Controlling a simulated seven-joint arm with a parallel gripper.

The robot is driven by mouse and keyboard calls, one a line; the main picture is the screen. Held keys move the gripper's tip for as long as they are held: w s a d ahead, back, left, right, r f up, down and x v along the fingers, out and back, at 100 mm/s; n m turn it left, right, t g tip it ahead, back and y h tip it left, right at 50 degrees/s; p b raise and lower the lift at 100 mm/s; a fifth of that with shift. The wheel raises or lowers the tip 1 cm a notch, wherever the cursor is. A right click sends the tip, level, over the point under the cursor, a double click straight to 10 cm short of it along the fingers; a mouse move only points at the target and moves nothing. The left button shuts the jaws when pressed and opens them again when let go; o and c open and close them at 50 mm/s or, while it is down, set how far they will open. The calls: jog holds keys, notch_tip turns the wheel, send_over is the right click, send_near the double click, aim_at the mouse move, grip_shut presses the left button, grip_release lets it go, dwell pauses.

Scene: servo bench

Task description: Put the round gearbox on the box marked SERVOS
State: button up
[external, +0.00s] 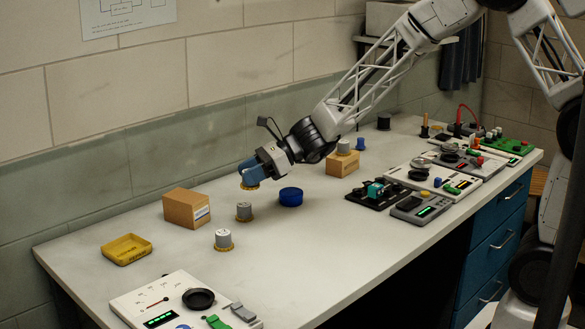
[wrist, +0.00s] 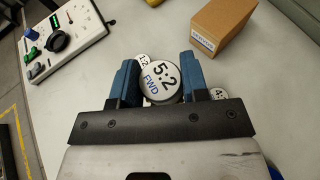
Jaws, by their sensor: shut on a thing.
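My gripper (external: 247,174) is shut on a round gearbox with a pale top marked "5:2 FWD" (wrist: 160,80). In the external view its yellow base (external: 250,186) shows below the fingers, apart from the bench. The brown cardboard box (external: 186,208) stands left of my gripper near the wall; in the wrist view the box (wrist: 222,28) is at upper right, with a blurred label that seems to read SERVOS. Two grey cylinders with yellowish bases (external: 223,239) (external: 244,212) stand on the bench; their tops, partly hidden, show beside the fingers in the wrist view.
A yellow tray (external: 127,249) lies at far left. A blue round item (external: 290,197) sits right of my gripper. A second cardboard box (external: 342,163) carries a grey cylinder. A control panel (external: 185,303) is at the front left. The box top at left looks bare.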

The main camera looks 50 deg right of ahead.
send_over(200, 196)
jog(key=shift+f, duration=0.75)
jog(key=shift+f, duration=1.75)
jog(key=shift+f, duration=0.1)
jog(key=o, duration=1)
jog(key=shift+c, duration=0.2)
